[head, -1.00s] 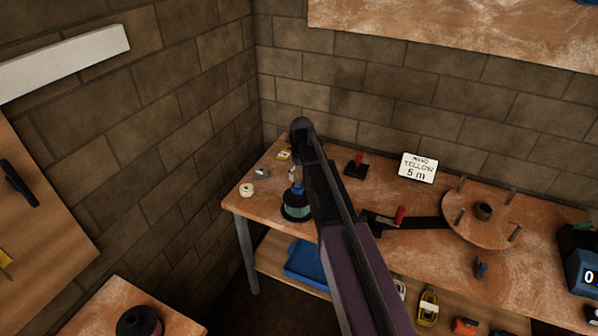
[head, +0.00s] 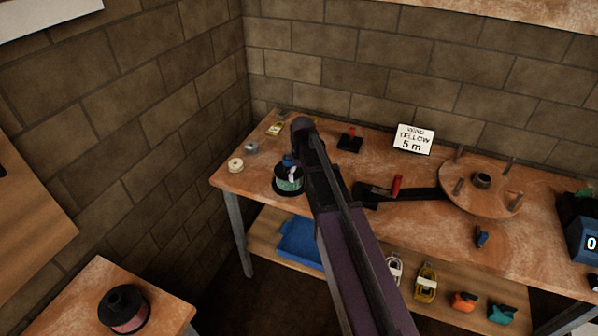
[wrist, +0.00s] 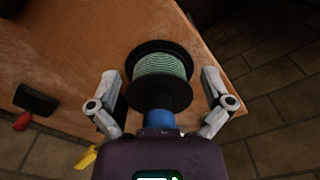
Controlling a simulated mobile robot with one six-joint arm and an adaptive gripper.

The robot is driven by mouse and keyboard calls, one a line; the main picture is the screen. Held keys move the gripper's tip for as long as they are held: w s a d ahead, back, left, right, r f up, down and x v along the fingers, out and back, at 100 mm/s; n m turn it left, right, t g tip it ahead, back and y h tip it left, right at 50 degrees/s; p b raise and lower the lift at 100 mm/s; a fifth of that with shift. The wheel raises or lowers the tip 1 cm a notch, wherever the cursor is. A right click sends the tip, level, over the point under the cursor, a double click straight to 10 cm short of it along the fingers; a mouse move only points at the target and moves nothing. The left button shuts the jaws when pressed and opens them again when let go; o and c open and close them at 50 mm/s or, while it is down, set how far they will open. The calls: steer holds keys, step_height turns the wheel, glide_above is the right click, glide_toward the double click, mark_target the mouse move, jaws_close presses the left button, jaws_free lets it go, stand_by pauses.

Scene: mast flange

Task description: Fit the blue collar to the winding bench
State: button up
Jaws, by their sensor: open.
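In the wrist view a spool of pale green line (wrist: 160,65) with black flanges lies ahead of my gripper (wrist: 161,76). A blue cylindrical piece (wrist: 159,119), which may be the blue collar, sits at the spool's near end, between my fingers. The fingers are spread apart on either side and hold nothing that I can see. In the head view the spool (head: 288,184) stands upright at the left of the winding bench (head: 240,186), blue on top, partly behind my arm. Another small blue piece (head: 481,237) stands on the bench at the right.
A round wooden winding disc (head: 460,200) with pegs and a red-handled crank (head: 397,186) stand on the bench. A sign (head: 413,139) reads yellow, 5 m. A cream ring (head: 236,165) lies at the left edge. A blue tray (head: 298,245) is on the lower shelf.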

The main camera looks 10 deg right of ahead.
steer(key=s+f+b, duration=0.5)
steer(key=s+f, duration=0.1)
steer(key=shift+m+b, duration=0.3)
stand_by(0.4)
steer(key=shift+f, duration=0.1)
stand_by(0.4)
steer(key=s+a+m, duration=0.2)
steer(key=s+a, duration=0.1)
steer(key=s, duration=1)
steer(key=shift+s, duration=0.25)
